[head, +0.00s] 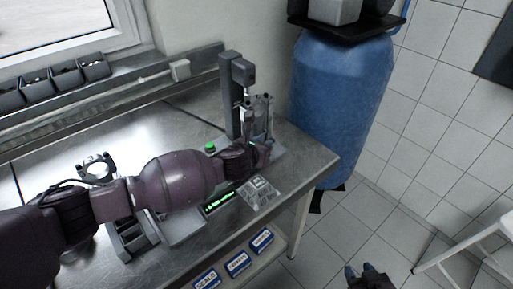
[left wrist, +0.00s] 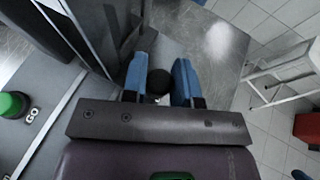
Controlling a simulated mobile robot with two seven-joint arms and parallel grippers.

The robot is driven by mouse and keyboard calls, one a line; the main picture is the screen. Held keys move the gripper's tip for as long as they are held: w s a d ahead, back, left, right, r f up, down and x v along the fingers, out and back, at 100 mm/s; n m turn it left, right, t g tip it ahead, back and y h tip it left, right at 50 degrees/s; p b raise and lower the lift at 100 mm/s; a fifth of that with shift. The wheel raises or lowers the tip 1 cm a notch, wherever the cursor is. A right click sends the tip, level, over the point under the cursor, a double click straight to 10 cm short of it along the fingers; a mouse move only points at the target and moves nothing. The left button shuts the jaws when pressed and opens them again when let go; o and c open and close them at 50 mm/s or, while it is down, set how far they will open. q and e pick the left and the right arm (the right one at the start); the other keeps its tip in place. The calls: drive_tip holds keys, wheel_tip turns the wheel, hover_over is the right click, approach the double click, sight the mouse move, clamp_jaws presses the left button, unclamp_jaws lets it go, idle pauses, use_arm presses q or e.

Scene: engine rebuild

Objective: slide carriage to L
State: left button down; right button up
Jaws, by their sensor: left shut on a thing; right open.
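My left gripper (head: 262,152) reaches across the bench to the foot of a grey column machine (head: 231,98) at the bench's right end. In the left wrist view its blue fingers (left wrist: 160,84) are closed around a round black knob (left wrist: 158,82). Whether this knob belongs to the carriage cannot be told. A metal fixture with upright posts (head: 259,112) stands beside the column, just behind the gripper; its lower part is hidden. My right gripper (head: 368,277) is open and empty over the floor at the bottom edge. No L mark is clearly readable.
A green button (head: 210,147) is beside my forearm; the left wrist view shows it marked GO (left wrist: 12,104). A green-lit display (head: 219,202) and a marked plate (head: 259,193) lie in front. A blue barrel (head: 341,105) stands right of the bench. A ring-shaped part (head: 97,167) is at left.

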use_arm(q)
drive_tip(key=shift+d, duration=0.1)
drive_tip(key=c, duration=1.1)
unclamp_jaws()
drive_tip(key=shift+d, duration=0.1)
drive_tip(key=shift+c, duration=0.2)
drive_tip(key=shift+o, duration=1.2)
drive_tip(key=shift+w, duration=0.15)
drive_tip(key=v, duration=1.1)
